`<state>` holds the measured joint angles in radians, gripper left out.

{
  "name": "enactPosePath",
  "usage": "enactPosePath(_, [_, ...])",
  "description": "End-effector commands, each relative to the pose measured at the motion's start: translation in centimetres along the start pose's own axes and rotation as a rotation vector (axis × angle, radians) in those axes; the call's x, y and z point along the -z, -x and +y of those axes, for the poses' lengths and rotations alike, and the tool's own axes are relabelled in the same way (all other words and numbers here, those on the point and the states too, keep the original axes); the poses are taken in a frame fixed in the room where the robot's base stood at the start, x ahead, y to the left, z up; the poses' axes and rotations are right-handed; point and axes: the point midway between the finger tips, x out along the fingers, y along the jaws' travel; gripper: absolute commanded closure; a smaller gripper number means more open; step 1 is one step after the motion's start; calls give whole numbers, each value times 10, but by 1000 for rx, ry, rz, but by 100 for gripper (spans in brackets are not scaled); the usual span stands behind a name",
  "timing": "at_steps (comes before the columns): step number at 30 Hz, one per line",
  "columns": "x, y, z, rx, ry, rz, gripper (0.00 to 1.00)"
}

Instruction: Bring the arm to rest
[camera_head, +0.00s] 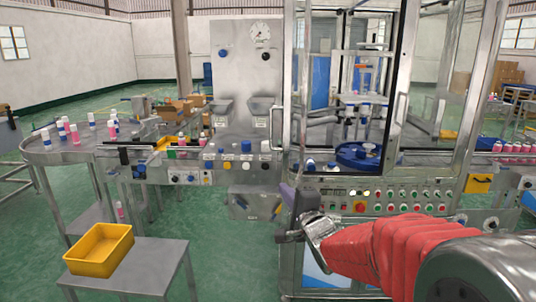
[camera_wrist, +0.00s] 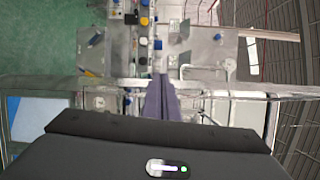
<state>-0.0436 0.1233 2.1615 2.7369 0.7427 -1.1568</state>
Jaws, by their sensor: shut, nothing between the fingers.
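My arm in its red sleeve reaches in from the lower right of the head view. My gripper (camera_head: 288,193) is in front of the crimping machine's button panel (camera_head: 385,200), near its left end. Its fingers point up and away. In the wrist view the grey-purple fingers of my gripper (camera_wrist: 162,84) are together, with nothing between them. I cannot tell the exact gap between the gripper and the machine.
A yellow bin (camera_head: 99,249) sits on a small metal table (camera_head: 150,266) at the lower left. The machine's glass door (camera_head: 440,90) stands at the right. Green floor is clear between small table and machine.

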Motion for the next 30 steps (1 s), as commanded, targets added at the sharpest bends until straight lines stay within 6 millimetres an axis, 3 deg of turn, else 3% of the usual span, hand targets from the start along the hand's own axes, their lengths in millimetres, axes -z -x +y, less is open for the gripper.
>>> enactPosePath(5, [-31,7,20,-61,4,-123,100])
enactPosePath(14, [-89,40,46,-187,64,-346,100])
enactPosePath(21, [-124,80,66,-305,145,-501,100])
enactPosePath(30, [-148,141,95,-473,283,-653,100])
